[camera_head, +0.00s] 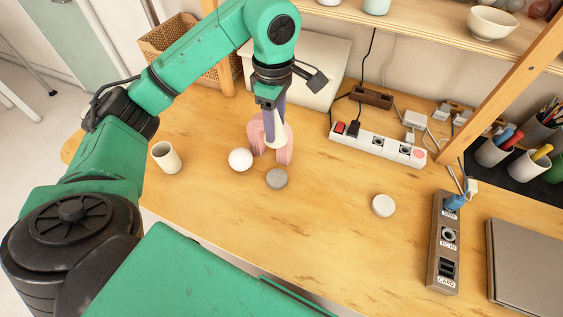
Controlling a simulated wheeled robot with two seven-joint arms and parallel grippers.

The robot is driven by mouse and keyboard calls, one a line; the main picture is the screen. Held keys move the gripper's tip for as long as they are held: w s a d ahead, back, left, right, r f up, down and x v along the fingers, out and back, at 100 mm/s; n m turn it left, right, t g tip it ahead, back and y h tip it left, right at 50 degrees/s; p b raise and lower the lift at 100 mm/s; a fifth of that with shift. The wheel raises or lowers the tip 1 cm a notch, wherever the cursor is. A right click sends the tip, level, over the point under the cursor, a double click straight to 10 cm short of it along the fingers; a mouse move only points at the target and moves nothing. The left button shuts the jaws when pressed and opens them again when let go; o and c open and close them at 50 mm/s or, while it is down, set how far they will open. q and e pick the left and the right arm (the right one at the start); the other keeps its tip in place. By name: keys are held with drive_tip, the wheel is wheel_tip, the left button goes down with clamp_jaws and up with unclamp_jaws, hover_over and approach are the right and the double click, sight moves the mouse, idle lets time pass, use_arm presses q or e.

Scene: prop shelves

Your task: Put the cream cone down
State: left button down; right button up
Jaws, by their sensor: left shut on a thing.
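My left gripper (271,114) hangs down over the wooden desk, left of the picture's middle. It is shut on the cream cone (275,134), whose pale body shows below the fingers. The upper part of the cone is hidden by the gripper. The cone is in front of a pink arch-like block (285,154). I cannot tell whether the cone's lower end touches the desk. My right gripper is out of view.
A white ball (240,160), a grey disc (277,179) and a cream cup (167,158) stand near the gripper. A white disc (383,206) lies further right. A power strip (377,146) and a brown socket box (444,243) bound the right.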

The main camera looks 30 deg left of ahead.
sight(274, 145)
use_arm(q)
drive_tip(key=f, duration=0.4)
drive_tip(key=s+f, duration=0.1)
drive_tip(key=f, duration=0.1)
drive_tip(key=shift+f, duration=0.1)
drive_tip(key=f, duration=0.3)
drive_tip(key=f+p, duration=0.1)
drive_tip(key=f, duration=0.6)
drive_tip(key=shift+w, duration=0.3)
drive_tip(key=shift+w+f, duration=0.1)
drive_tip(key=shift+f, duration=0.15)
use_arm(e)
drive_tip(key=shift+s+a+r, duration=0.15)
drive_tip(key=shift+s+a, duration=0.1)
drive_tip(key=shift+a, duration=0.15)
use_arm(q)
drive_tip(key=c, duration=0.6)
unclamp_jaws()
drive_tip(key=o, duration=0.3)
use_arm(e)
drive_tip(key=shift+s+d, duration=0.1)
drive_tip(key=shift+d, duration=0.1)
